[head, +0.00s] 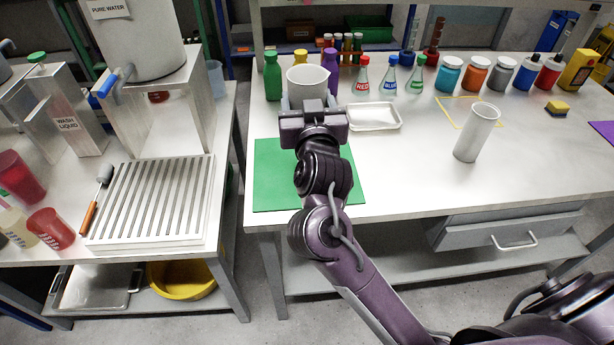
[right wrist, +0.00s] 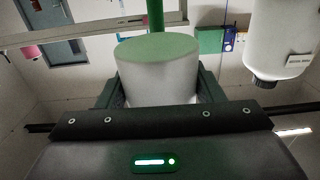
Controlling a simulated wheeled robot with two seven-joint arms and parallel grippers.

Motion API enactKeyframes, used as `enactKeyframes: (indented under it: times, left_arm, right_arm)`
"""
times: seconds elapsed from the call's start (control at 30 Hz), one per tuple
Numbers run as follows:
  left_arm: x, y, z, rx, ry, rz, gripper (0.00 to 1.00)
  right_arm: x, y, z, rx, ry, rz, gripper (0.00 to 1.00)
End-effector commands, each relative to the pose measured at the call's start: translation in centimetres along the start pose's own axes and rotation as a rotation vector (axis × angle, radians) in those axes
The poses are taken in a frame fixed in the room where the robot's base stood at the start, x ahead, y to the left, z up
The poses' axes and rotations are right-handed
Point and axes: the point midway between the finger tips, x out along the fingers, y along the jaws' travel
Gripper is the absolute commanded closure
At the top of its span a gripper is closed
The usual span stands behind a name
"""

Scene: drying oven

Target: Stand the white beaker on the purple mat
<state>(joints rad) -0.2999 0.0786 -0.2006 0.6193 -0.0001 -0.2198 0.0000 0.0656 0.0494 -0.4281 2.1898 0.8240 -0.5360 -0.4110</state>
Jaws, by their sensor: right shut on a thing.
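The white beaker (head: 307,80) is upright between the fingers of my right gripper (head: 309,103), towards the back left of the right-hand bench. My right gripper is shut on it. In the right wrist view the beaker (right wrist: 158,80) stands between the two dark fingers, with a greenish round end facing up in the picture. The purple mat (head: 604,130) lies at the far right edge of the head view, partly cut off, well away from the beaker. My left gripper is not in view.
A green mat (head: 267,185) lies under my right arm. Several bottles line the back. The bench's front middle is clear.

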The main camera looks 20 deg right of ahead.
Motion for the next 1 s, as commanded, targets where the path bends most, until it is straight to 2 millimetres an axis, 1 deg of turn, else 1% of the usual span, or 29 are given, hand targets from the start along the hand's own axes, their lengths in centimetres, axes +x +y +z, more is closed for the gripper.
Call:
enactKeyframes:
  times: [0.03, 0.1, 0.4, 0.5, 0.6, 0.77, 0.9, 1.0]
  left_arm:
    - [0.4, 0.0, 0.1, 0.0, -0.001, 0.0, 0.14]
    - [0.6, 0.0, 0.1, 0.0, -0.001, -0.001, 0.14]
    - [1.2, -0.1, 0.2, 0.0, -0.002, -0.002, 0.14]
    - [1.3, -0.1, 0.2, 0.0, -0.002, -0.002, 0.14]
    - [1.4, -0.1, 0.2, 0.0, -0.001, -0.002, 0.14]
    - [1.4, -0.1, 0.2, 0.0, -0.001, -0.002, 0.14]
    - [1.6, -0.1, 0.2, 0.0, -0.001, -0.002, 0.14]
    - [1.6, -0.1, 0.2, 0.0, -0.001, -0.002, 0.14]
  right_arm:
    - [0.0, 0.0, 1.8, -0.008, -0.004, 0.0, 0.61]
    - [-0.1, 0.0, 3.7, -0.006, -0.005, -0.001, 0.61]
    - [0.0, 0.0, 11.6, -0.005, -0.003, -0.001, 0.61]
    - [0.0, 0.0, 13.5, -0.003, -0.001, -0.001, 0.61]
    - [0.0, 0.0, 14.8, -0.001, 0.001, -0.001, 0.61]
    - [0.0, 0.0, 16.1, -0.001, 0.0, -0.001, 0.61]
    - [0.0, 0.0, 18.3, -0.002, 0.0, 0.0, 0.61]
    - [0.0, 0.0, 19.3, -0.001, 0.001, 0.0, 0.61]
